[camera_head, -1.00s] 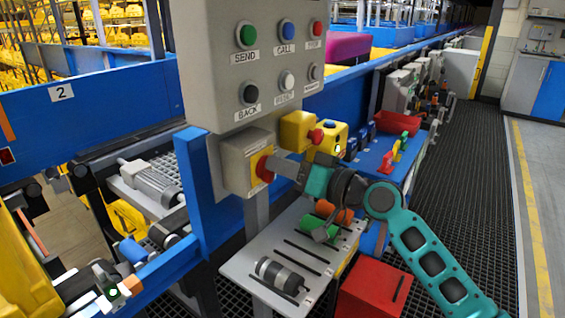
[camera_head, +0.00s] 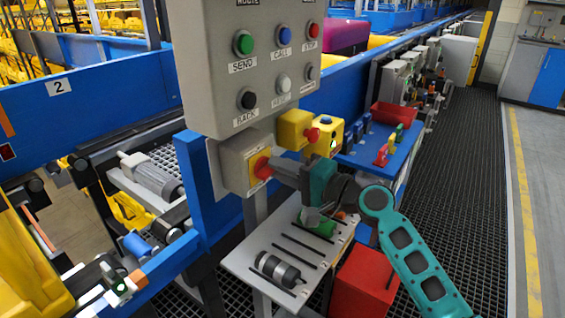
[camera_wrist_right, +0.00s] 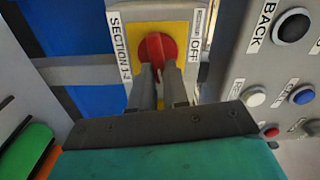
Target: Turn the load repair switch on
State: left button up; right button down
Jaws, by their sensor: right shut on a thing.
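The red rotary knob (camera_head: 262,168) sits on a yellow plate on the front of a small grey switch box (camera_head: 232,168), below the large button panel. In the right wrist view the knob (camera_wrist_right: 157,47) lies between the two grey fingers of my right gripper (camera_wrist_right: 158,72), which is shut on it. My right gripper (camera_head: 274,168) reaches the knob from the right in the head view. The fingers partly hide the knob, and its exact setting is unclear. My left gripper is not in view.
The grey button panel (camera_head: 213,75) hangs directly above the switch box. A yellow box with a red button (camera_head: 312,134) is just right of it. A grey slotted shelf (camera_head: 240,262) with a dark cylinder (camera_head: 279,269) and a red bin (camera_head: 362,283) are below my arm.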

jog(key=shift+f+m+p, duration=0.1)
jog(key=shift+m+p, duration=0.25)
jog(key=shift+m, duration=0.45)
jog(key=c, duration=1.1)
grip_release()
jog(key=shift+b+v, duration=0.5)
jog(key=shift+v, duration=6)
